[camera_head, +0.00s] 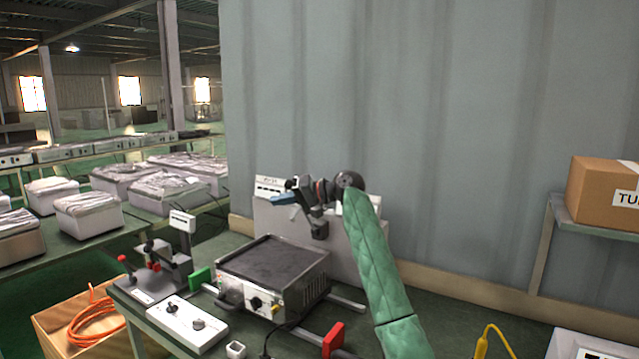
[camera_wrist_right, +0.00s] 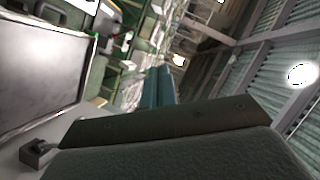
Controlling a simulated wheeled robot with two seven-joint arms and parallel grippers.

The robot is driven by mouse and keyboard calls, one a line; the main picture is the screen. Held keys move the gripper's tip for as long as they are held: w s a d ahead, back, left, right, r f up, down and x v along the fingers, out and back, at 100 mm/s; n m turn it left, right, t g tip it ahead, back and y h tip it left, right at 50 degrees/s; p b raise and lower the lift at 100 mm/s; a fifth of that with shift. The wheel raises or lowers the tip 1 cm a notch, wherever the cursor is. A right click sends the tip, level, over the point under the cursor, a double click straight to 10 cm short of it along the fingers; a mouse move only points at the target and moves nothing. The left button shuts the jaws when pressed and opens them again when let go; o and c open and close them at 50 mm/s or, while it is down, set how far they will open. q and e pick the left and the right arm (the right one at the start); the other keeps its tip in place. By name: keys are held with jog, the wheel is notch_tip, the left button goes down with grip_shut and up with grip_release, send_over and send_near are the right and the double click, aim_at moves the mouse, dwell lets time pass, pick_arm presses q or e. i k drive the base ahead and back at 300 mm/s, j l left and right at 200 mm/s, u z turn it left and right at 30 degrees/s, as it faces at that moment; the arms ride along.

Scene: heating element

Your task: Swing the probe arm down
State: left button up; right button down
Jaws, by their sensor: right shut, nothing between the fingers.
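My right gripper (camera_head: 281,198) reaches over the back of the heating unit, its blue fingers shut and empty, pointing left. The fingers also show in the right wrist view (camera_wrist_right: 158,88), close together. Below the gripper stands the hot plate (camera_head: 272,262), a dark square top on a metal box; its top shows at the left of the wrist view (camera_wrist_right: 40,65). A pale back panel (camera_head: 268,187) rises behind it, partly hidden by my arm. A small dark bracket (camera_wrist_right: 38,153) sits beside the plate. I cannot clearly tell which part is the probe arm. My left gripper is not in view.
A fixture with a red-knobbed lever (camera_head: 150,268) and a white control box (camera_head: 187,322) stand left of the plate. A green block (camera_head: 200,277), a red block (camera_head: 332,340) and a small white cup (camera_head: 236,349) surround it. A cardboard box (camera_head: 600,193) rests on the right shelf.

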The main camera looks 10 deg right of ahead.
aim_at(289, 185)
jog(key=i+l, duration=0.35)
jog(key=l, duration=0.15)
jog(key=i+l, duration=0.35)
jog(key=l, duration=0.2)
